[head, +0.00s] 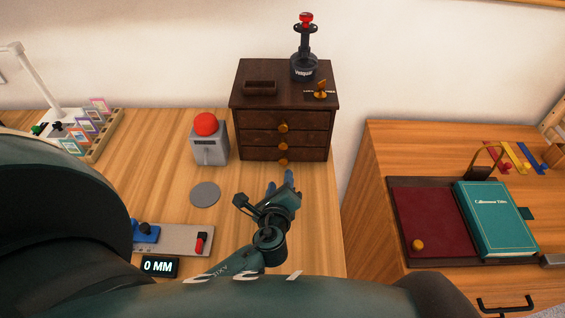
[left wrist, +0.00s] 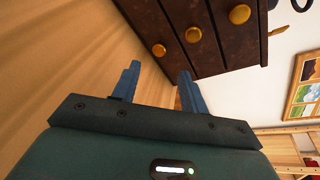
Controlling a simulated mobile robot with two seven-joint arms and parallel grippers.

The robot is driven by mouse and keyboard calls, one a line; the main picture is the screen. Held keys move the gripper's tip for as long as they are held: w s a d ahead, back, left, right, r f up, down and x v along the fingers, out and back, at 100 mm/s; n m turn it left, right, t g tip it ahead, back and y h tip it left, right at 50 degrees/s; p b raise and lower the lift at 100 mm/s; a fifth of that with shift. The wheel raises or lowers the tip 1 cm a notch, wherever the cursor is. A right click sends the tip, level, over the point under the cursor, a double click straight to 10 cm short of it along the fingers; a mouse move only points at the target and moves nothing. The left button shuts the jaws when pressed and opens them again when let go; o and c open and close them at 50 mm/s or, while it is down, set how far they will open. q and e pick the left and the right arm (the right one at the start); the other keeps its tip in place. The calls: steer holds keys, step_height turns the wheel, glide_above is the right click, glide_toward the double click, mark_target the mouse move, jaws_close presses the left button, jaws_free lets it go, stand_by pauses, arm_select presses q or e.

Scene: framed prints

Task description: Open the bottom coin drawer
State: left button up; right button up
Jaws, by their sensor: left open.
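A dark brown coin cabinet (head: 257,123) with three stacked drawers and round gold knobs stands at the back of the left desk. All drawers look closed. The bottom drawer's knob (head: 283,162) is just above the desktop; it also shows in the left wrist view (left wrist: 159,50), beyond the fingertips. My left gripper (head: 280,182) is open and empty in front of the bottom drawer. Its blue fingers (left wrist: 160,72) spread to either side of the line to that knob, apart from it. My right gripper is not in view.
A grey box with a red dome button (head: 205,124) stands left of the cabinet, with a grey disc (head: 205,194) in front. A stamp-like tool (head: 304,52) stands on the cabinet. A second desk with a teal book (head: 495,220) is at right. Desktop before the drawers is clear.

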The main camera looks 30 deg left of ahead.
mark_target(282, 162)
arm_select(q)
steer(key=x, duration=0.9)
steer(key=shift+w+a+f, duration=0.1)
steer(key=shift+c, duration=0.3)
jaws_close()
